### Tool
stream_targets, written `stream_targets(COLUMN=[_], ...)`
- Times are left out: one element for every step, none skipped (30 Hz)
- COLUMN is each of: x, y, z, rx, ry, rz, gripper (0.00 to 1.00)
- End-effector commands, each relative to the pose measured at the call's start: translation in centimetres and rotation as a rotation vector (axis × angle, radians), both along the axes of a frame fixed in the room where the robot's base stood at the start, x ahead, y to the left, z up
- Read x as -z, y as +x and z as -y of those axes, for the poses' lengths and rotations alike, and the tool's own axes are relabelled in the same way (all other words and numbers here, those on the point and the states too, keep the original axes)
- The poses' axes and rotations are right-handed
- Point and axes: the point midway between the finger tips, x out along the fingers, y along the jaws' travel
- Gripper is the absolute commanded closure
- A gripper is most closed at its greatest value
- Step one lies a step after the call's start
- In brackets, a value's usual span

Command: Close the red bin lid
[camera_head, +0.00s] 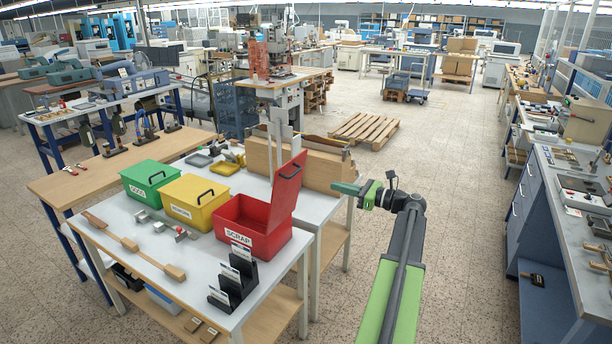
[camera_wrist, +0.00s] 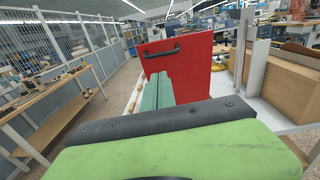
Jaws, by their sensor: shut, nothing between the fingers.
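The red bin (camera_head: 252,228), labelled SCRAP, stands at the right end of the white table. Its red lid (camera_head: 286,191) is open, standing nearly upright and leaning to the right. In the wrist view the lid (camera_wrist: 192,75) faces me with its dark handle near the top. My gripper (camera_head: 338,187) is shut and empty, to the right of the lid. In the wrist view the shut green fingers (camera_wrist: 158,92) point toward the lid's lower left part. I cannot tell whether they touch it.
Green (camera_head: 152,182) and yellow (camera_head: 194,201) bins, both shut, stand left of the red bin. A black card holder (camera_head: 234,281) stands in front. Open floor lies to the right.

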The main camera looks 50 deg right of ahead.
Motion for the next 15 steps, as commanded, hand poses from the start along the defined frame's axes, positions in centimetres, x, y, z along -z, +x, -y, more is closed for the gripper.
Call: stream_targets(x=[-0.3, -0.5, -0.5, -0.5, -0.5, -0.5, -0.5, -0.5, -0.5, -0.5, -0.5, -0.5, -0.5, -0.5, -0.6], y=[-0.6, -0.8, -0.9, -0.9, -0.8, -0.6, -0.4, -0.1, 0.5, 0.9, 1.4, 2.2, 2.9, 3.5, 4.4], z=[0.7, 0.9, 1.0, 1.0, 0.9, 0.8, 0.8, 0.7, 0.5, 0.4, 0.3, 0.0, -0.1, -0.3, -0.6], rx=[0.012, 0.016, 0.018, 0.018, 0.017, 0.016, 0.016, 0.015, 0.015, 0.015, 0.014, 0.013, 0.014, 0.014, 0.013], ry=[0.017, 0.024, 0.029, 0.03, 0.029, 0.029, 0.028, 0.028, 0.028, 0.027, 0.027, 0.027, 0.027, 0.025, 0.025], rz=[0.009, 0.013, 0.015, 0.016, 0.015, 0.015, 0.014, 0.014, 0.013, 0.014, 0.014, 0.014, 0.014, 0.013, 0.013], gripper=[1.0, 1.0, 1.0, 1.0, 1.0, 1.0, 1.0, 1.0, 1.0, 1.0, 1.0, 1.0, 1.0, 1.0, 1.0])
